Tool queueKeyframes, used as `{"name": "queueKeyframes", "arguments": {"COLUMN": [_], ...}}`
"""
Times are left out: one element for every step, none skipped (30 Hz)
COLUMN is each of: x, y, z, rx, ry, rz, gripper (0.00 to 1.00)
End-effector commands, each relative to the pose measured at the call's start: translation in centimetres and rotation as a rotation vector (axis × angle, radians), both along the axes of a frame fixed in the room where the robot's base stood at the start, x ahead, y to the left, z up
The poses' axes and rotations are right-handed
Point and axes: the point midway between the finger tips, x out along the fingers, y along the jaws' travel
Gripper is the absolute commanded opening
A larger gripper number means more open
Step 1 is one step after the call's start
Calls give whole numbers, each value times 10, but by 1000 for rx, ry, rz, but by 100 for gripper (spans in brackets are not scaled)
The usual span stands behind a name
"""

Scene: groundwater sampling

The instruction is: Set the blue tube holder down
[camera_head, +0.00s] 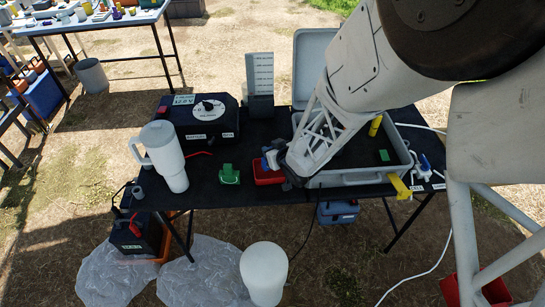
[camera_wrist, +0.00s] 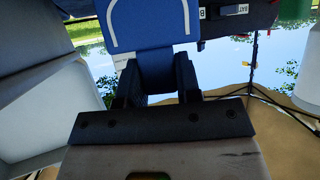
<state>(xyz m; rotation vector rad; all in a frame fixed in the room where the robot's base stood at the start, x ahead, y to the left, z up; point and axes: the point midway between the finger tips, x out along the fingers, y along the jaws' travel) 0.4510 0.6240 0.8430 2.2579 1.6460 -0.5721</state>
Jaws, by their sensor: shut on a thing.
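The blue tube holder (camera_wrist: 152,24) fills the top middle of the wrist view, with a pale curved outline on its face. My gripper (camera_wrist: 158,75) is shut on its narrower lower part, one dark finger on each side. In the head view my gripper (camera_head: 277,160) is over the middle of the black table, at the left edge of the open grey case. A small blue part (camera_head: 266,163) shows there, just above a red tray (camera_head: 262,177). My arm hides much of this area, and I cannot tell whether the holder touches anything.
The open grey case (camera_head: 350,179) is on the right. Bare tabletop shows along the front left.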

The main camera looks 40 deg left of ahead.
Motion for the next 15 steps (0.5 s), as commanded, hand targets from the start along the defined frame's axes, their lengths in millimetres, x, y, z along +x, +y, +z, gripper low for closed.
{"name": "queueKeyframes", "arguments": {"x": [0, 0, 0, 0, 0, 0, 0, 0, 0, 0, 0, 0, 0, 0, 0], "y": [0, 0, 0, 0, 0, 0, 0, 0, 0, 0, -1, 0, 0, 0, 0], "z": [0, 0, 0, 0, 0, -1, -2, -3, -6, -8, -11, -15, -18, -21, -25], "rx": [0, 0, 0, 0, 0, 0, 0, -1, -1, -2, -2, -1, -1, -1, -1], "ry": [0, 0, 0, 0, 0, 0, 0, 0, 0, 1, 1, 1, 1, 1, 1], "rz": [0, 0, 0, 0, 0, 0, 0, 0, 0, 0, 0, 0, 0, 0, 0], "gripper": [0, 0, 0, 0, 0, 0, 0, 0, 0, 0, 0, 0, 0, 0, 0]}}
